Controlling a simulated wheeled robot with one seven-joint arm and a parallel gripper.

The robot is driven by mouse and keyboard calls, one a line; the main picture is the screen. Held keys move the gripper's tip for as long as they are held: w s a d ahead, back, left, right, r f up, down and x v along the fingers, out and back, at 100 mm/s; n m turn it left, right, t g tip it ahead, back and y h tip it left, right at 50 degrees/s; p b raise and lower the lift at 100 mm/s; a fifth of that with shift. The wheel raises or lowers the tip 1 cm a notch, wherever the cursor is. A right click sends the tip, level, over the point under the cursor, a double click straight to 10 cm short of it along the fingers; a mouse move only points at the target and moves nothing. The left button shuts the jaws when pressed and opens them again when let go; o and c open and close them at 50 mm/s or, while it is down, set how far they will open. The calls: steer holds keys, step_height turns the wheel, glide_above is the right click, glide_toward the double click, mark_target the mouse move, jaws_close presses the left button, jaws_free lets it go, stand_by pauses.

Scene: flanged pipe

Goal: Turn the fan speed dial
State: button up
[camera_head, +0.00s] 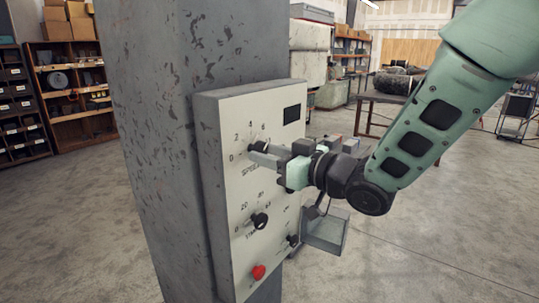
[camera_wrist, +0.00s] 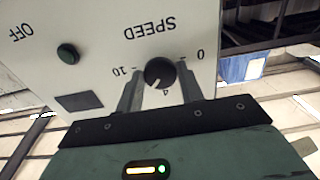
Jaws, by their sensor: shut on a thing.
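The speed dial (camera_wrist: 159,72) is a round black knob on a pale control panel (camera_head: 225,120), under the upside-down word SPEED in the wrist view. A light pointer mark on it faces the lower edge of that view, near the 4. My gripper's two fingers (camera_wrist: 159,85) are shut on the dial, one on each side. In the head view, my gripper (camera_head: 260,153) reaches in from the right at the panel's upper dial, and its fingers partly cover the knob and its scale.
Below are a timer dial (camera_head: 260,221), a smaller black knob (camera_head: 292,240) and a red button (camera_head: 258,272). A dark display (camera_head: 291,115) sits above right. The panel is fixed to a thick grey column (camera_head: 160,130). A small open tray (camera_head: 325,235) juts out at right.

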steer(key=shift+f+b, duration=0.15)
steer(key=shift+b, duration=0.3)
steer(key=shift+r+n+b, duration=0.2)
steer(key=shift+n+b, duration=13.2)
steer(key=shift+b, duration=2)
